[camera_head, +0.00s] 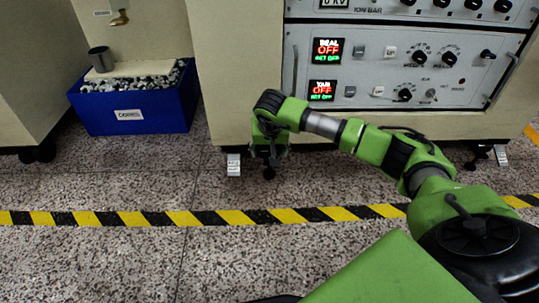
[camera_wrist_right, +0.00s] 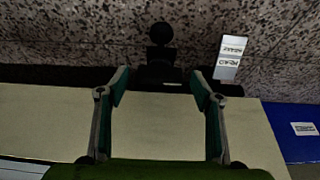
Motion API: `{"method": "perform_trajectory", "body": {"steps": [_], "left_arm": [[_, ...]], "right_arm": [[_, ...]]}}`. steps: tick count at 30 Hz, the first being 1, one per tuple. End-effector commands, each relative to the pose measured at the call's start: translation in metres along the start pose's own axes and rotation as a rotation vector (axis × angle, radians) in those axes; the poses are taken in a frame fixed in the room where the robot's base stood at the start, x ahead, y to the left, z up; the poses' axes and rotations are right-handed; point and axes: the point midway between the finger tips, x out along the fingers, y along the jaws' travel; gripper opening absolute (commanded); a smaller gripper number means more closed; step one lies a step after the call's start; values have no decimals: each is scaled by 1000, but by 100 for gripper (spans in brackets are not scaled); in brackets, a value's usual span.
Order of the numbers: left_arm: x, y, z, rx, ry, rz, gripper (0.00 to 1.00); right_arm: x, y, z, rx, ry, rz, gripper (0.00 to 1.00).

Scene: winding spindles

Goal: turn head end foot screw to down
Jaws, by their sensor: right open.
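The head end foot screw (camera_head: 268,172) is a dark post with a round black knob, low at the cabinet's front left corner. In the right wrist view the foot screw (camera_wrist_right: 161,34) stands just beyond the fingertips, roughly centred between them. A small white tag (camera_wrist_right: 230,58) lies beside it, and the tag (camera_head: 233,164) also shows in the head view. My right gripper (camera_head: 268,146) reaches down in front of the cabinet's lower edge. In the wrist view the gripper (camera_wrist_right: 160,88) has its fingers apart with nothing between them. My left gripper is not in view.
The beige cabinet (camera_head: 230,90) carries a control panel (camera_head: 375,65) with red OFF displays. A blue bin (camera_head: 138,112) with small parts and a metal cup (camera_head: 101,59) stands left. Another foot (camera_head: 476,160) is at right. Yellow-black tape (camera_head: 180,218) crosses the clear speckled floor.

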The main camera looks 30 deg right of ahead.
Motion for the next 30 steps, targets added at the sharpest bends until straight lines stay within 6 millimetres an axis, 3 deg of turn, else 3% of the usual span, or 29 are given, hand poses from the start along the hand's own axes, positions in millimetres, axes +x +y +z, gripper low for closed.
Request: {"method": "perform_trajectory", "body": {"steps": [8, 12, 13, 23, 30], "left_arm": [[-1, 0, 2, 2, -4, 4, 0], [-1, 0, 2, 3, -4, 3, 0], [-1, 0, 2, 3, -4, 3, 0], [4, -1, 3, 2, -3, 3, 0], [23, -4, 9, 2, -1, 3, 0]], "right_arm": [[1, 0, 0, 0, 0, 0, 60], [1, 0, 0, 0, 0, 0, 26], [1, 0, 0, 0, 0, 0, 21], [0, 0, 0, 22, -1, 10, 21], [-4, -1, -2, 128, -1, 55, 21]]}}
